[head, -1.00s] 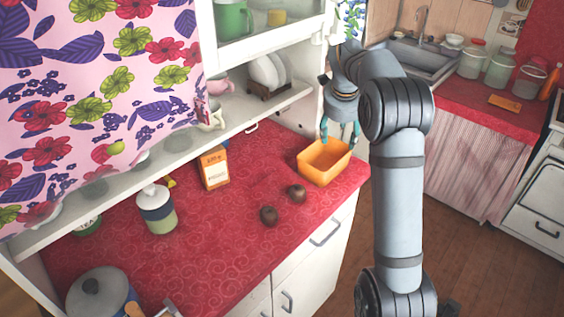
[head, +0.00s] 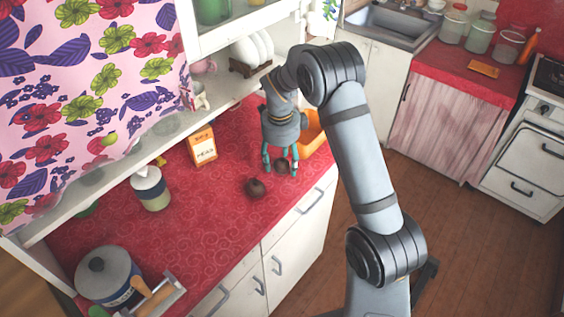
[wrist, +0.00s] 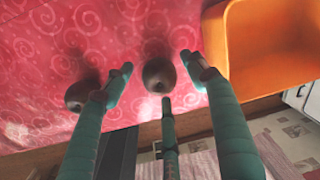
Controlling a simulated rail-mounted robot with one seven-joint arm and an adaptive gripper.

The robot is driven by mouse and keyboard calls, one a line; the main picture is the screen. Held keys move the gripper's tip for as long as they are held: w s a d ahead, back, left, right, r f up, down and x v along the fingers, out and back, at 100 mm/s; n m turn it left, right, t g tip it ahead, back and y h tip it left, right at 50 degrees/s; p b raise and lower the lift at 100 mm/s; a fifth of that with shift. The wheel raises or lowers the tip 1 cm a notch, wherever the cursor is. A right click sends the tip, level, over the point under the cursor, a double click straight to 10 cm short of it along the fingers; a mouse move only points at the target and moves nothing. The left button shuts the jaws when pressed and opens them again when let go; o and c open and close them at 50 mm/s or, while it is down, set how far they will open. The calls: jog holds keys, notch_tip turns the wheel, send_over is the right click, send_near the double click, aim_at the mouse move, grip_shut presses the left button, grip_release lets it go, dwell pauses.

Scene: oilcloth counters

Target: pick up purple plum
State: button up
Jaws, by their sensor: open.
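Two dark, round, plum-like fruits sit on the red oilcloth counter. One plum (head: 282,165) is between the spread fingers of my gripper (head: 281,170); it also shows in the wrist view (wrist: 159,75), centred between the open fingertips (wrist: 157,78) with a gap on either side. The other dark fruit (head: 255,188) lies to the left, and in the wrist view it shows left of the left finger (wrist: 80,95). Both look brownish-purple, and I cannot tell them apart by colour. My gripper is open and empty, pointing down.
An orange bin (head: 314,128) stands right behind my gripper, close to the right finger in the wrist view (wrist: 262,50). An orange carton (head: 202,147), a lidded jar (head: 151,188) and a pot (head: 108,275) stand farther left. The counter's front edge (head: 300,203) is near.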

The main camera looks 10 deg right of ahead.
jog(key=shift+w+f, duration=0.1)
jog(key=shift+f, duration=0.55)
jog(key=shift+c, duration=0.5)
jog(key=c, duration=1.1)
